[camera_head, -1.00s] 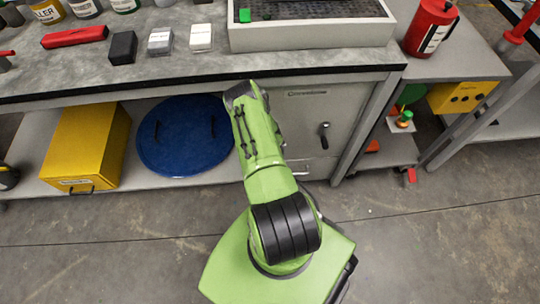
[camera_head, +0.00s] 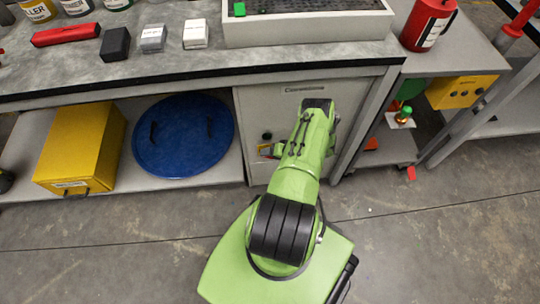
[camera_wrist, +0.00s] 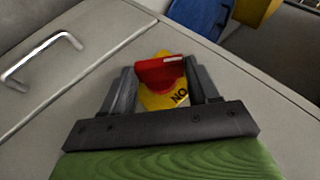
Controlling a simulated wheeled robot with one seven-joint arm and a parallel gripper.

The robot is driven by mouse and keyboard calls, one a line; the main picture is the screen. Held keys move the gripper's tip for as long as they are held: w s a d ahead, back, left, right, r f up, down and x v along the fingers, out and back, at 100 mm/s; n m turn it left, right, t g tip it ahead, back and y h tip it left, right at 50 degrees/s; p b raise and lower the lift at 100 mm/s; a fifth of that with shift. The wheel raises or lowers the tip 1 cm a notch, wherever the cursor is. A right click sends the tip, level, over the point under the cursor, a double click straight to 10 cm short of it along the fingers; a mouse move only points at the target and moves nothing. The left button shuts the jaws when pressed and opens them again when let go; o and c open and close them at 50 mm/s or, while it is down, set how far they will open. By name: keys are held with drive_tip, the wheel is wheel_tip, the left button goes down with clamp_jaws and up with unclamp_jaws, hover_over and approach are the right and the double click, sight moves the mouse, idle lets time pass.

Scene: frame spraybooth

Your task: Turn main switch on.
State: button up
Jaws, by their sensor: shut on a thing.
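The main switch (camera_wrist: 160,70) is a red handle on a yellow plate marked with black letters, seen in the wrist view on a grey cabinet front. My gripper (camera_wrist: 163,77) is there too, its dark fingers on either side of the red handle and shut on it. The contact faces are partly hidden. The letters appear turned round; the switch's exact setting is hard to read.
A metal pull handle (camera_wrist: 42,58) sticks out from the cabinet at left in the wrist view. The bench (camera_head: 190,75) overhangs the cabinet. A blue round lid (camera_head: 183,136) and yellow box (camera_head: 80,150) are on the shelf left. The floor in front is clear.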

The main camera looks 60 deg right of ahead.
drive_tip(key=shift+s+d+f+m+t+y, duration=0.15)
drive_tip(key=shift+t+y, duration=0.15)
drive_tip(key=shift+t, duration=0.15)
drive_tip(key=shift+s+d+f+m+t+y, duration=0.15)
drive_tip(key=shift+t+y, duration=0.15)
drive_tip(key=shift+t, duration=0.15)
drive_tip(key=shift+f+m+t+y, duration=0.15)
drive_tip(key=shift+m+t+y, duration=0.15)
drive_tip(key=shift+t+y, duration=0.35)
drive_tip(key=shift+a+t, duration=0.1)
drive_tip(key=shift+t, duration=0.15)
drive_tip(key=o, duration=1.1)
drive_tip(key=shift+c, duration=0.2)
drive_tip(key=v, duration=1.5)
drive_tip(key=shift+s+r+p, duration=0.25)
drive_tip(key=shift+s+p, duration=0.05)
drive_tip(key=shift+p, duration=0.1)
